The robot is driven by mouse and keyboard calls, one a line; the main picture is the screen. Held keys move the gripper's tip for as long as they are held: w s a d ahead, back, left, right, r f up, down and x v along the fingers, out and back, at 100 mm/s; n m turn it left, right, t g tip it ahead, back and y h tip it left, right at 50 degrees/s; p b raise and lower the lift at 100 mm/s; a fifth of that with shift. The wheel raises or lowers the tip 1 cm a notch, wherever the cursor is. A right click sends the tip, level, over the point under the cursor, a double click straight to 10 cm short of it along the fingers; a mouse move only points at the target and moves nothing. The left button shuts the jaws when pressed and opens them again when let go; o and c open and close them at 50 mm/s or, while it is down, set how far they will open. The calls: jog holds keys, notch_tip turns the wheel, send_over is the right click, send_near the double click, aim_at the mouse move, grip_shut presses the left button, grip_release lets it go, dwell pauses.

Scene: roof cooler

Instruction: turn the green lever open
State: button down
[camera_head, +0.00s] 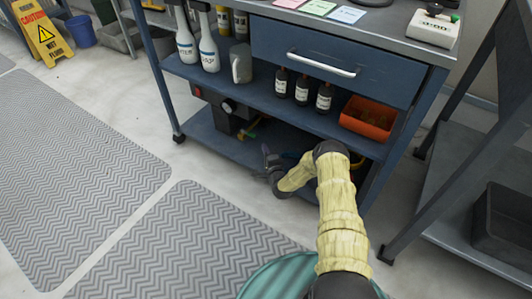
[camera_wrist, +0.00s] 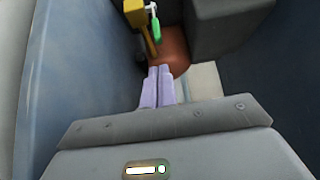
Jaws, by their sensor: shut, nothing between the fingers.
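The green lever (camera_wrist: 156,29) shows near the top of the wrist view, beside a yellow fitting (camera_wrist: 138,14). It points down the picture, close to the yellow part. A small yellow-green piece (camera_head: 251,128) beside the dark box in the head view seems to be the same fitting, too small to read its angle. My gripper (camera_wrist: 159,70) is shut and empty, its pale fingers together below the lever in the wrist view and apart from it. In the head view my gripper (camera_head: 268,158) is at the front of the cart's low shelf.
A dark box with a dial (camera_head: 227,112) stands on the low shelf (camera_head: 215,143). Brown bottles (camera_head: 302,90) and an orange bin (camera_head: 368,117) stand on the shelf above. A copper-coloured surface (camera_wrist: 175,48) lies just beyond my fingertips. A blue wall (camera_wrist: 85,60) is close at left.

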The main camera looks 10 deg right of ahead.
aim_at(248, 134)
jog(key=w+b, duration=0.1)
jog(key=w, duration=0.1)
jog(key=w+b, duration=0.1)
jog(key=w, duration=0.1)
jog(key=w+b, duration=0.1)
jog(key=w, duration=0.1)
jog(key=shift+w+a+f+b, duration=0.1)
jog(key=shift+a+f+b, duration=0.1)
jog(key=shift+a+b, duration=0.15)
jog(key=shift+w+r, duration=0.15)
jog(key=shift+w, duration=0.4)
jog(key=shift+a, duration=0.1)
